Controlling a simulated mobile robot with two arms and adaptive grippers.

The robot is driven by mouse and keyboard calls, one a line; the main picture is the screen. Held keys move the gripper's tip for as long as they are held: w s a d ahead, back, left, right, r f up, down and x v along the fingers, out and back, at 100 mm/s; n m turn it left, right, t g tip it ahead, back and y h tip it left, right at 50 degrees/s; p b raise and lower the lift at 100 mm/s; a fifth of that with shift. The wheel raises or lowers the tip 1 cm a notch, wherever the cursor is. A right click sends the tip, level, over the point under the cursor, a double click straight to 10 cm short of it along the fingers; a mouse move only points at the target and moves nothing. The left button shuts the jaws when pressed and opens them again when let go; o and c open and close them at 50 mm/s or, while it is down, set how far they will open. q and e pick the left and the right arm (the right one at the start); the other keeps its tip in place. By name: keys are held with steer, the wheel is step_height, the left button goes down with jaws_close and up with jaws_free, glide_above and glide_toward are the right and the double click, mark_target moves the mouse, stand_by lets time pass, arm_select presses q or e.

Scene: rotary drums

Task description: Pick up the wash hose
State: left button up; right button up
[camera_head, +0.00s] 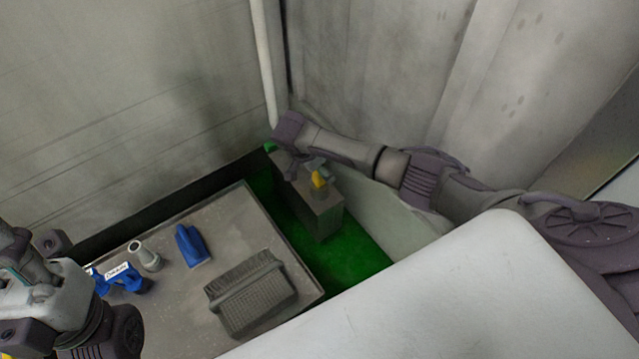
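A small yellow and grey piece (319,179), which may be the head of the wash hose, sits at the top of a grey block (322,212) near the middle of the view. No length of hose can be made out. My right arm reaches in from the right, and my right gripper (291,172) hangs at the left of the yellow piece, very close to it. Its fingers are small and dark, and I cannot tell whether they touch the piece or are open. Part of my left arm shows at the lower left edge; its fingers cannot be made out clearly.
A grey table (178,300) at the lower left holds a grey brush (250,290), a blue tool (192,246), a pale nozzle-like piece (146,257) and a blue labelled item (122,277). A green floor (345,262) lies beyond it. Tall grey walls and a white pipe (265,60) stand behind.

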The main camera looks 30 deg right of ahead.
steer(key=shift+d+f, duration=0.25)
steer(key=shift+f, duration=0.3)
jaws_close()
steer(key=shift+r, duration=0.2)
